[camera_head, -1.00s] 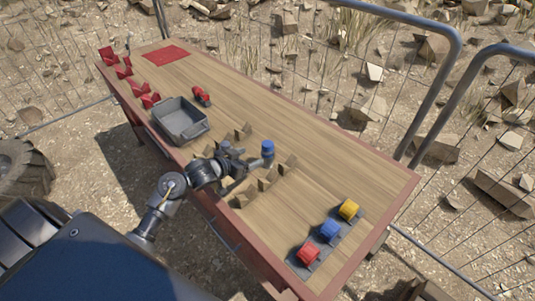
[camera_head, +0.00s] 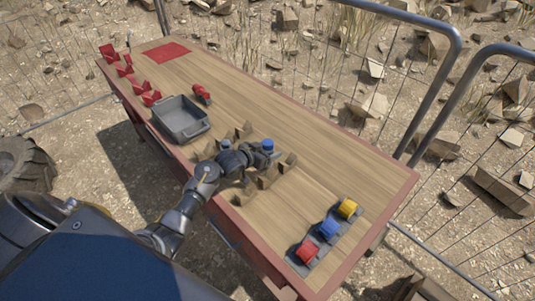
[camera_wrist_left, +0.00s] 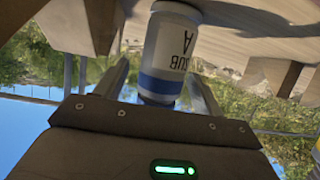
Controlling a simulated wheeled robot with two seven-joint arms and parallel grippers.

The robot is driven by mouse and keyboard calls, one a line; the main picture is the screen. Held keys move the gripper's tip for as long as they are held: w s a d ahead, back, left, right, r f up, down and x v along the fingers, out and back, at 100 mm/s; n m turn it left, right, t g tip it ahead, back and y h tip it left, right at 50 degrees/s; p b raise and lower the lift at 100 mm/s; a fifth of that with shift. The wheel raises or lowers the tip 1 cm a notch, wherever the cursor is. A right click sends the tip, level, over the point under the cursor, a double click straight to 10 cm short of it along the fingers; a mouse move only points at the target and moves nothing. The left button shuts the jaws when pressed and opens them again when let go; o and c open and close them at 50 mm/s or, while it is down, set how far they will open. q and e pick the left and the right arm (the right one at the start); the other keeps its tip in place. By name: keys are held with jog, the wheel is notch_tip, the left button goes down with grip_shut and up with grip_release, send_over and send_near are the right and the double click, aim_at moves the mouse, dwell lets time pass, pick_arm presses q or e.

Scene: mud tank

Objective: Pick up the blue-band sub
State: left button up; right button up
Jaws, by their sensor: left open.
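The blue-band sub (camera_wrist_left: 165,50) is a white cylinder marked "SUB A" with a blue band near one end. In the head view, its blue end (camera_head: 267,145) shows among the brown blocks near the middle of the table. My left gripper (camera_wrist_left: 160,73) is open, with one finger on each side of the sub in the left wrist view. A gap shows between the sub and each finger. In the head view, the left gripper (camera_head: 259,152) is at the sub and hides its lower part. My right gripper is not in view.
Brown blocks (camera_head: 288,162) stand close around the sub. A grey tray (camera_head: 180,119) is left of it. A holder (camera_head: 325,241) with red, blue and yellow pieces is at the right end. Red pieces (camera_head: 151,98) and a red mat (camera_head: 166,51) are at the far left.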

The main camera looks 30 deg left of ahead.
aim_at(264, 145)
pick_arm(q)
jog(key=c, duration=1.3)
jog(key=shift+c, duration=0.2)
jog(key=shift+r, duration=0.15)
jog(key=shift+r, duration=0.25)
notch_tip(264, 145, up, 2)
jog(key=shift+w+r+b, duration=0.1)
jog(key=shift+r+b, duration=0.1)
jog(key=shift+b, duration=0.4)
jog(key=s+d+r, duration=0.2)
jog(key=s+r, duration=0.3)
jog(key=s, duration=0.1)
jog(key=s+d+r, duration=0.3)
jog(key=s+r, duration=0.1)
jog(key=s, duration=0.3)
jog(key=shift+d+r, duration=0.3)
jog(key=shift+r, duration=0.1)
